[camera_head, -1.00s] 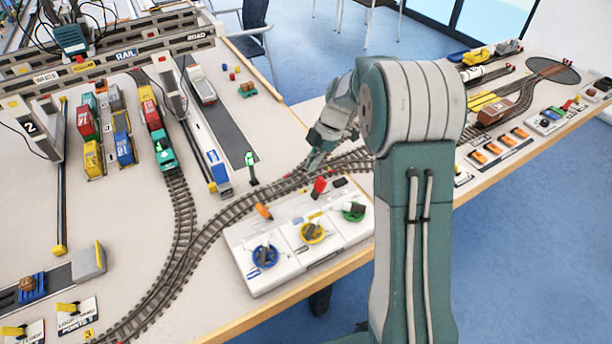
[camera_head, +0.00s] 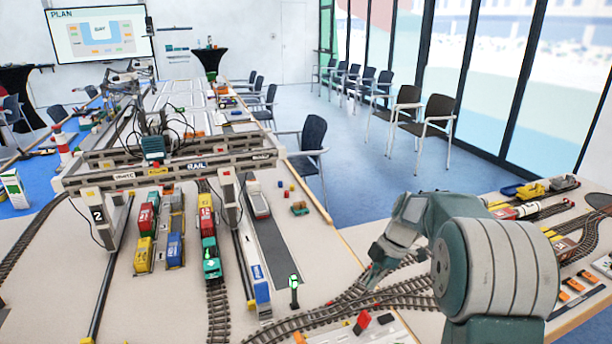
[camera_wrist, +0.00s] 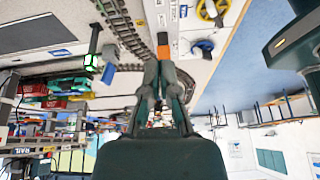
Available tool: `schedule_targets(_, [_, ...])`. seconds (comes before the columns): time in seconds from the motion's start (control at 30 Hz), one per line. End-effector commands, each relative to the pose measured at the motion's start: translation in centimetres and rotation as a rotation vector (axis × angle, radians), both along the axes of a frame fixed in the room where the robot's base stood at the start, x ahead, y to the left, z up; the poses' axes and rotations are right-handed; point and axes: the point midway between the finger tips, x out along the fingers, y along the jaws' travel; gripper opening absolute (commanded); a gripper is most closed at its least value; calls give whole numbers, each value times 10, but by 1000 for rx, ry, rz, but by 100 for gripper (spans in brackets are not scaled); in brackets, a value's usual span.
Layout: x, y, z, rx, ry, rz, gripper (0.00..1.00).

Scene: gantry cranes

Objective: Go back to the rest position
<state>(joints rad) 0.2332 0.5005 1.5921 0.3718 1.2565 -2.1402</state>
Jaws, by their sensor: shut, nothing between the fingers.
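My gripper (camera_head: 374,274) is above the table beside the rail tracks, to the right of the green signal (camera_head: 293,287). In the wrist view the two fingers of my gripper (camera_wrist: 158,92) come together with nothing between them.
A gantry crane (camera_head: 180,168) spans several toy wagons on the left. A green locomotive (camera_head: 211,258) stands on the track. A blue and white truck (camera_head: 261,288) stands beside a dark road strip. Chairs (camera_head: 437,118) and open blue floor lie behind the table.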

Motion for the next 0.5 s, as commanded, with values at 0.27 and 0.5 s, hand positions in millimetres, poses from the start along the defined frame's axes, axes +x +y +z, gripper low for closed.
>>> schedule_targets(0.27, [-57,22,68,-133,14,-380,0])
schedule_targets(0.5, [-115,37,106,-190,-4,-743,0])
